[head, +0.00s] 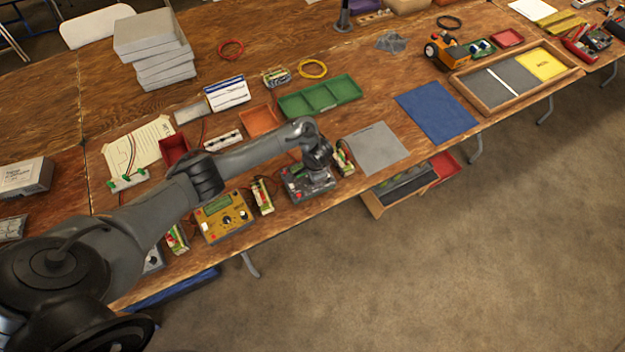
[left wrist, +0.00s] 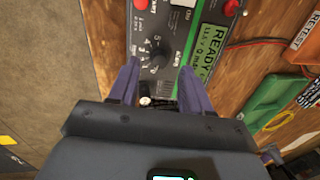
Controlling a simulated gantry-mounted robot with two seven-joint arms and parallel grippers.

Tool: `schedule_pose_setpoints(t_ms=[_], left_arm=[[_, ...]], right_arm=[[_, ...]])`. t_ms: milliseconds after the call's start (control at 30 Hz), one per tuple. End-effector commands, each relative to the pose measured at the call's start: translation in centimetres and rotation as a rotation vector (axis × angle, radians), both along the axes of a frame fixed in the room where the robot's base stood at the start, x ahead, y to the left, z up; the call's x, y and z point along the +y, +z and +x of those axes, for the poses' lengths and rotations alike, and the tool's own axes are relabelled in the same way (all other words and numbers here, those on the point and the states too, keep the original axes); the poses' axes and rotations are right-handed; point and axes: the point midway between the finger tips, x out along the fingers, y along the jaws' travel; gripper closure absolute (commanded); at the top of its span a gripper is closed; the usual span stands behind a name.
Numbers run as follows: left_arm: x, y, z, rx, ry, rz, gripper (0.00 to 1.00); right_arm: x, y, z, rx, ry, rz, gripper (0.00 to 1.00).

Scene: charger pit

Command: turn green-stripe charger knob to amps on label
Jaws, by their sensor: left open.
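A dark charger (head: 301,190) stands near the table's front edge in the head view, partly hidden by my left arm. In the left wrist view the charger (left wrist: 139,38) shows a thin green stripe, a green panel reading READY, red buttons and a black knob (left wrist: 158,56) with numbers around it. My left gripper (left wrist: 159,69) is open, with its two fingertips on either side of the knob. The gap between them and the knob is hard to judge, as is the knob's exact setting. In the head view the left gripper (head: 318,178) is over this charger. My right gripper is not in view.
A gold charger (head: 224,217) stands left of the dark one, with a battery pack (head: 262,196) between them. Another battery pack (head: 343,158) is close on the right. A grey mat (head: 377,148) and a green tray (head: 320,97) lie beyond. An orange RETEST sign (left wrist: 304,40) shows in the wrist view.

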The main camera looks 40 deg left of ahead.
Motion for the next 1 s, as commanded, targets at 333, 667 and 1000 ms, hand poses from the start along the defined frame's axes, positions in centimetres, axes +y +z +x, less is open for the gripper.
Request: schedule_pose_setpoints(t_ms=[333,667,1000], left_arm=[[0.4,-2.6,0.2,-0.001,0.000,0.000,0.52],[0.4,-2.7,0.2,-0.001,0.000,0.000,0.58],[0.4,-2.7,0.2,-0.001,0.000,0.000,1.00]], right_arm=[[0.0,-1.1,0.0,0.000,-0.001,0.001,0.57],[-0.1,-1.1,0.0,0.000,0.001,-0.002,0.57],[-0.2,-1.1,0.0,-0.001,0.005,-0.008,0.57]])
